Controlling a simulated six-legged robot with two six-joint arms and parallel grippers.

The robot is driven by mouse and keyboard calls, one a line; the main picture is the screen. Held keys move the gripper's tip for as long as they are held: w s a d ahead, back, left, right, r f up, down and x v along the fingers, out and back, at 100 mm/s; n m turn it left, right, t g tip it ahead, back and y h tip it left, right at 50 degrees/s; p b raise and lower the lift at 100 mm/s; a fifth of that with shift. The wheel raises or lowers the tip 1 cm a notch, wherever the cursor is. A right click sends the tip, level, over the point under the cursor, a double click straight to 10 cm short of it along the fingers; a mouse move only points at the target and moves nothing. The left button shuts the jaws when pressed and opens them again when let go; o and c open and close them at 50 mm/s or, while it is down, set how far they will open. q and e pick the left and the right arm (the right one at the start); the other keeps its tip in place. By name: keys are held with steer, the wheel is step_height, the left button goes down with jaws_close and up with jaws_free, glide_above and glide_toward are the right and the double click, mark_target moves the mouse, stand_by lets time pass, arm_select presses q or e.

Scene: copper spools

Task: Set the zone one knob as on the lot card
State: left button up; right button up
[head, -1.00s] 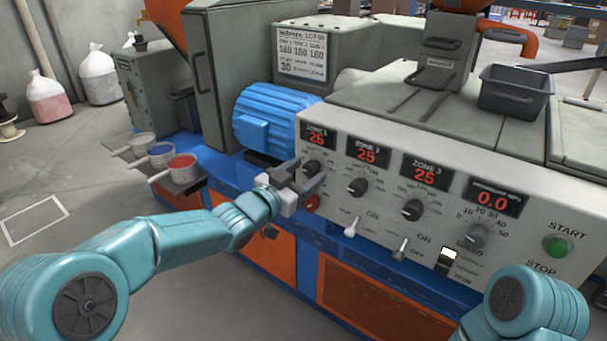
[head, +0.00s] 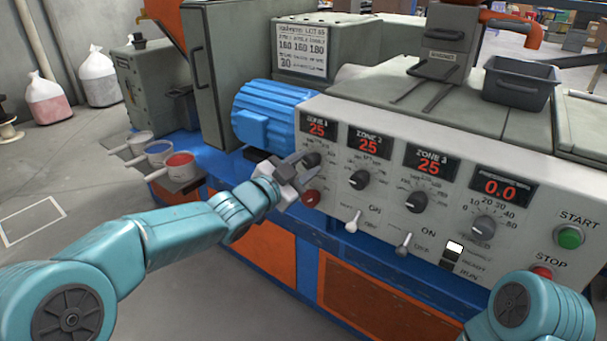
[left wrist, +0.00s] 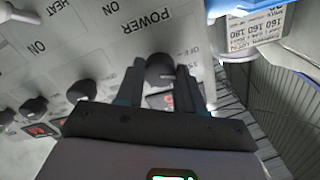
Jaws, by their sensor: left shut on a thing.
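The zone one knob (head: 312,160) is a dark dial under the ZONE 1 display (head: 317,129), which reads 25 in red. My left gripper (head: 297,168) is shut on this knob, its fingers tilted in the head view. In the left wrist view the knob (left wrist: 160,68) sits between the two dark fingers of the gripper (left wrist: 160,82). Its pointer is too hidden to read. The lot card (head: 303,50) is on the grey cabinet behind. My right gripper is out of view.
The zone 2 knob (head: 359,180) and zone 3 knob (head: 416,201) are to the right; both displays read 25. A blue motor (head: 268,117) stands close behind. Toggle switches (head: 353,220) line the lower panel.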

arm_select(q)
steer(key=m+b, duration=0.2)
steer(key=m, duration=0.2)
steer(key=shift+f+b, duration=0.15)
steer(key=shift+b, duration=0.2)
steer(key=shift+m+b, duration=0.75)
steer(key=shift+m, duration=0.85)
steer(key=o, duration=1)
steer(key=shift+o, duration=0.2)
steer(key=shift+r, duration=0.2)
steer(key=p+v, duration=0.1)
steer(key=v, duration=1.5)
steer(key=shift+s, duration=0.25)
